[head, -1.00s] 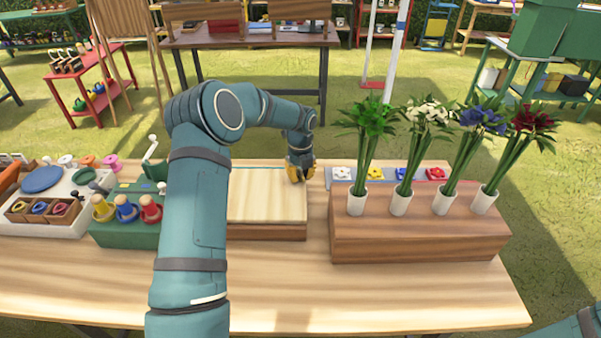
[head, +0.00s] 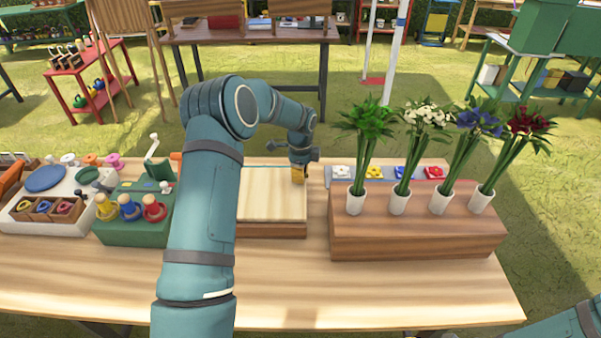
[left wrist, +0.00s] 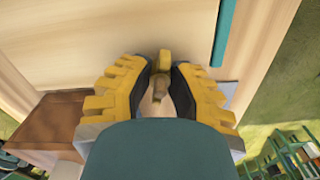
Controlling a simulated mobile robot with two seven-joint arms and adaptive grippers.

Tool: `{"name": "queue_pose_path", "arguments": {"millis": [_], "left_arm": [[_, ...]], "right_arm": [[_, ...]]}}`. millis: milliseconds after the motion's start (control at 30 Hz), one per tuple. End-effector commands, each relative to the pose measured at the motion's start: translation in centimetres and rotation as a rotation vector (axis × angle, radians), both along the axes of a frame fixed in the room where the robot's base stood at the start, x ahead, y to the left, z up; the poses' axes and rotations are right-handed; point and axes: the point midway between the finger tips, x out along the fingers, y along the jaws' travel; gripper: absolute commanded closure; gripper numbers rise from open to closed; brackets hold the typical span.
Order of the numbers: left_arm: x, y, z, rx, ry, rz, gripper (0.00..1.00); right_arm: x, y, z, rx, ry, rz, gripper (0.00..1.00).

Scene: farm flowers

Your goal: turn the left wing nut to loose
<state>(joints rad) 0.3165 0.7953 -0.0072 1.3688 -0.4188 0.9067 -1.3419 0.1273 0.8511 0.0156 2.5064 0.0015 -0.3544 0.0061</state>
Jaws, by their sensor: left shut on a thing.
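The pale wooden press board (head: 262,200) lies on a brown block on the table, with a thin teal strip along its back edge. My left gripper (head: 298,178) points down at the board's back right corner. In the left wrist view its yellow fingers (left wrist: 160,88) are closed around a small brass wing nut (left wrist: 163,62), with a wing showing beyond the fingertips. The board (left wrist: 110,35) also shows there. In the head view the gripper hides this nut. No other wing nut can be made out; my left arm covers the board's left side. My right gripper is out of view.
A brown block (head: 415,240) with several white vases of flowers stands to the right. A grey tray (head: 388,180) with small coloured flowers is behind it. A green box (head: 130,232) with coloured spools stands at left. The table's front (head: 370,300) is clear.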

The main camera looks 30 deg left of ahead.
Motion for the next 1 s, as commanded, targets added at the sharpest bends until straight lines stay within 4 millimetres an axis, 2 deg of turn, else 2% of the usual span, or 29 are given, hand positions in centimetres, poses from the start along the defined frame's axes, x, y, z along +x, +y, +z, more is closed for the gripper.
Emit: {"name": "queue_pose_path", "arguments": {"millis": [1000], "left_arm": [[0.03, -0.05, 0.02, 0.001, 0.000, 0.963, 1.00]], "right_arm": [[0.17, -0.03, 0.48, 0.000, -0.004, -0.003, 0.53]]}}
